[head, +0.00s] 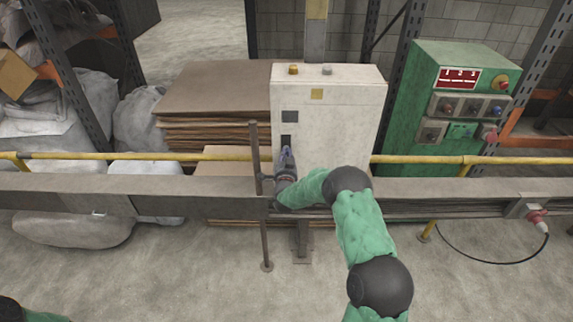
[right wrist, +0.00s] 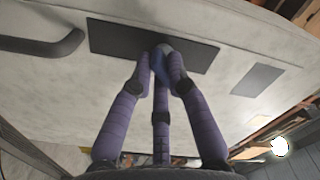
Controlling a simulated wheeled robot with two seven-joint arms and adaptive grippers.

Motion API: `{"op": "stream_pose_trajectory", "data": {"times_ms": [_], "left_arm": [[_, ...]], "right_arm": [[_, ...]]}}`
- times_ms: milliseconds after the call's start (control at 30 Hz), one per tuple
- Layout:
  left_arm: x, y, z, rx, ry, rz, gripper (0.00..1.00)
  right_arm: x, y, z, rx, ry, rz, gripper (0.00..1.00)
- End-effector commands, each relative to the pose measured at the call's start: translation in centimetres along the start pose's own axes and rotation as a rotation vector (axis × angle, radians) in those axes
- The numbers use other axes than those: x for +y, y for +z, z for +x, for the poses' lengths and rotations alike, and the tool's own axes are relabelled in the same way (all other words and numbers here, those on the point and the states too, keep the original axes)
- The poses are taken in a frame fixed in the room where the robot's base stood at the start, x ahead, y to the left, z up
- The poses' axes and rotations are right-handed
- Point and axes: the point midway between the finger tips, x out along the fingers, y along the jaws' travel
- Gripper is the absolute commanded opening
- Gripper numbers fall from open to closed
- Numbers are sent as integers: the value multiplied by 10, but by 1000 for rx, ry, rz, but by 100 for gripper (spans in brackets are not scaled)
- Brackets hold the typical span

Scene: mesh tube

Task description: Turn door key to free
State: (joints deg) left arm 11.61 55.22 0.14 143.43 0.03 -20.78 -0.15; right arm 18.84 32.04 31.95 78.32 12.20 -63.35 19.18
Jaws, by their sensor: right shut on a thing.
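A pale control cabinet (head: 345,125) stands behind the rail in the head view. My right gripper (head: 287,155) reaches over the rail to the lower left of its front face. In the right wrist view the fingers of my right gripper (right wrist: 162,58) come together on the door key, in front of a dark plate (right wrist: 115,38) on the cabinet face. The fingers hide almost all of the key, so its turn angle cannot be told. A dark curved handle (right wrist: 45,48) is left of the plate. My left gripper is out of view.
A yellow rail (head: 200,156) and a grey beam (head: 450,188) run across in front of the cabinet. A green control box (head: 450,70) stands at right. Stacked brown sheets (head: 215,95) lie at left. A thin post (head: 254,145) stands close left of my right gripper.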

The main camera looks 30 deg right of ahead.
Motion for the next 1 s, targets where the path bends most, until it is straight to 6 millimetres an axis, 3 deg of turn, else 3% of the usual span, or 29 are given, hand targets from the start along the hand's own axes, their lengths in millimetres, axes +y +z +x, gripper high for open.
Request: {"op": "stream_pose_trajectory", "data": {"times_ms": [33, 500, 800, 1000], "left_arm": [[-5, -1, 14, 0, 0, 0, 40], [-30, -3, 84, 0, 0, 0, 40], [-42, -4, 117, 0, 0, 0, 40], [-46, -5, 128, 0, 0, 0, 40]], "right_arm": [[4, 3, 0, 3, -3, 45, 0], [3, 5, 0, 2, -2, 484, 0], [2, 4, 0, 2, -1, 694, 0], [1, 4, 0, 1, 0, 775, 0]]}}
